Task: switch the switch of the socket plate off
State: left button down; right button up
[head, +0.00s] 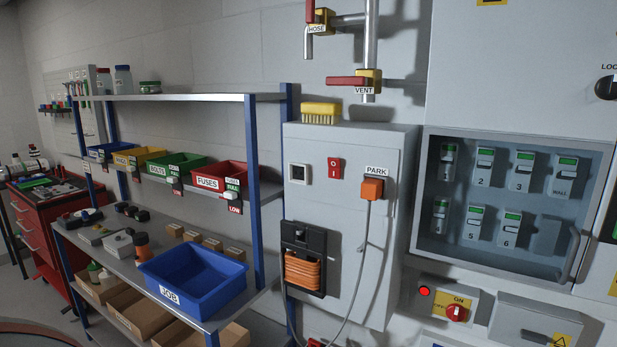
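A grey wall box (340,225) stands right of the shelf unit. On its upper front, a square socket (298,173) with a pale frame and dark centre sits at the left. Right of it is a red rocker switch (334,168) with white marks. I cannot tell which side of the rocker is pressed in. Farther right, an orange plug (372,188) sits under a PARK label, with a grey cable hanging from it. The socket looks empty. Neither of my grippers shows in the head view.
A yellow brush (321,113) lies on top of the box. An orange cable coil (304,271) hangs on its lower front. The shelf unit (248,98) with bins stands close at left. A breaker cabinet (508,271) and a red rotary switch (456,313) are at right.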

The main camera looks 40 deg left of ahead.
aim_at(334, 163)
jog(key=u, duration=0.95)
